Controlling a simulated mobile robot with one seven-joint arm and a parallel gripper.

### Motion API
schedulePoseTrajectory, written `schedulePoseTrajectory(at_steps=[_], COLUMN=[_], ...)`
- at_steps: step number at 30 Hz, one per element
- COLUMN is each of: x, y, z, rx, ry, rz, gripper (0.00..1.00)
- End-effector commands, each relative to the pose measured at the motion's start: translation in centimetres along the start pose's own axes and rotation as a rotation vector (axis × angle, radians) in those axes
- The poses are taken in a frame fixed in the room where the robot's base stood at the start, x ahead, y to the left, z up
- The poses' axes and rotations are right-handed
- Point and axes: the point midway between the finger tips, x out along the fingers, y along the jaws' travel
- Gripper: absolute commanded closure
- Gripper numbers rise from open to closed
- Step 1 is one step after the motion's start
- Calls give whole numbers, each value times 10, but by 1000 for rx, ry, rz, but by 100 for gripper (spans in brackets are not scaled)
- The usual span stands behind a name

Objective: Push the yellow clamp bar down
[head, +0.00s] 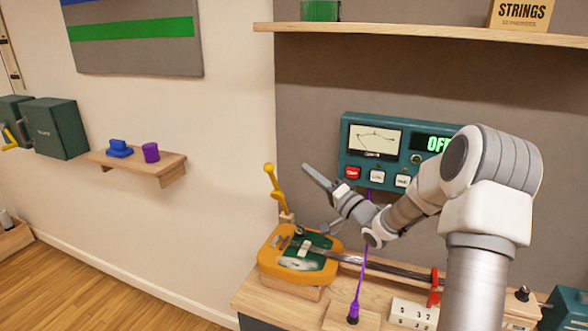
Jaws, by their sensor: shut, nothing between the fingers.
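The yellow clamp bar (275,188) stands nearly upright, leaning slightly left at its top, on a small post at the back edge of an orange-and-green guitar-shaped body (268,256). My gripper (308,170) is shut and empty. Its grey fingers point up and to the left. They are to the right of the bar's upper part, with a visible gap between them in the picture. I cannot tell the depth between them. The arm comes in from the right and hides part of the teal meter box (357,119).
A dark neck runs right from the body to a red clamp (435,288). A purple cable (361,270) rises from the bench (255,292). A white number block (415,312) is at the front. A small wall shelf (166,168) holds blue and purple objects. A long shelf (420,34) is above.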

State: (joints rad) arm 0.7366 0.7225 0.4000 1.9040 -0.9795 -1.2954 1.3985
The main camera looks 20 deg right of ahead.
Motion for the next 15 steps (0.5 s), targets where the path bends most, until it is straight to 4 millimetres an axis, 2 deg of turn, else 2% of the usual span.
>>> schedulePoseTrajectory(at_steps=[12, 14, 15], x=[84, 95, 93], y=[-2, -2, 0], z=[0, 0, 7], rx=[0, 0, 4], ry=[-2, -1, -2], rz=[-2, -3, 2], gripper=[100, 100, 100])
